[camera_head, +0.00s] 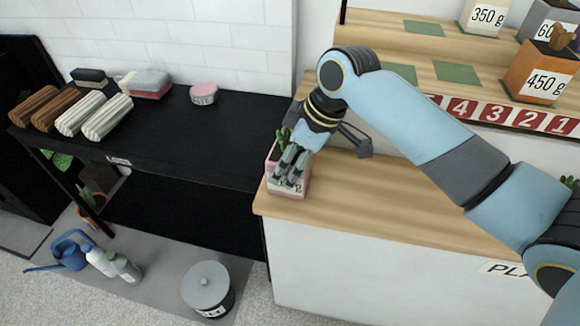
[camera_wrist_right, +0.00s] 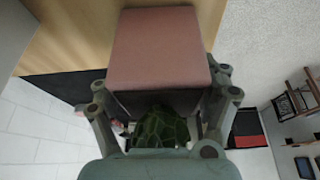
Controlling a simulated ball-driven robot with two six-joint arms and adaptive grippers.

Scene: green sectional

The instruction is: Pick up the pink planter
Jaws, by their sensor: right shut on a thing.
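The pink planter (camera_head: 289,189) is a small square pot with a green plant in it, at the left end of the wooden counter (camera_head: 350,200). My right gripper (camera_head: 287,172) is shut on the planter, its fingers over the pot and partly hiding it. In the right wrist view the planter (camera_wrist_right: 158,48) shows as a pink block between the fingers, with the green plant close to the palm. I cannot tell whether the pot touches the counter. My left gripper is not in view.
A black table (camera_head: 190,130) stands to the left, with rolled towels (camera_head: 95,115) and a pink round tin (camera_head: 204,94) on it. A grey lidded bin (camera_head: 207,288) and a blue watering can (camera_head: 70,252) stand below. Stepped shelves with weight blocks (camera_head: 540,72) rise at right.

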